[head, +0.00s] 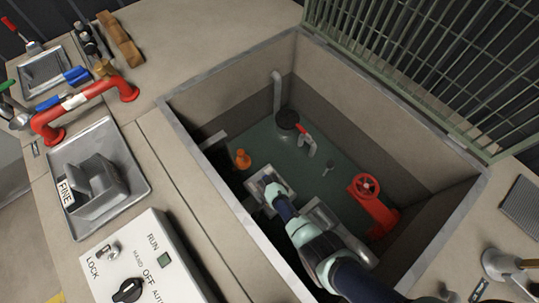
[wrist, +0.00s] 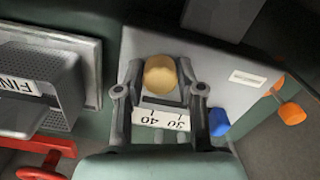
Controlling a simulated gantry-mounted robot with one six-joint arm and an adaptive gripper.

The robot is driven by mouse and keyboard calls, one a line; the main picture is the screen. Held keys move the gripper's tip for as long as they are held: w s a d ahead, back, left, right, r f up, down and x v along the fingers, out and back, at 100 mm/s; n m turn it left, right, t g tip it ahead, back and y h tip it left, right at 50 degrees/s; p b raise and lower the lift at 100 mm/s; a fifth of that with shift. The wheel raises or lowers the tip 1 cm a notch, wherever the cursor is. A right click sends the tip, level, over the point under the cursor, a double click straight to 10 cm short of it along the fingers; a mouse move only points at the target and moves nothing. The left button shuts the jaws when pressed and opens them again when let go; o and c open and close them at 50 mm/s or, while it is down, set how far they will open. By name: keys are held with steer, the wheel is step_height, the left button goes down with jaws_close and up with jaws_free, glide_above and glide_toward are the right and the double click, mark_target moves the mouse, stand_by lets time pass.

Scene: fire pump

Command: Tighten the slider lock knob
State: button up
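The round brass-coloured knob (wrist: 160,75) shows in the wrist view above a white scale strip (wrist: 162,120) marked 30 and 40. It appears to be the slider lock knob. My gripper (wrist: 160,70) has one finger on each side of the knob, with the tips very close to its sides. I cannot tell whether they touch it. In the head view my gripper (head: 271,184) reaches down into the sunken pit, over a light grey panel (head: 284,206). The knob is too small or hidden to make out there.
The pit has a raised grey rim (head: 228,192). A blue part (wrist: 219,122) is close to my right finger. An open grating (head: 420,60) stands behind.

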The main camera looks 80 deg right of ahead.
steer(key=shift+o, duration=1.4)
steer(key=shift+r, duration=0.1)
step_height(320, 180, up, 12)
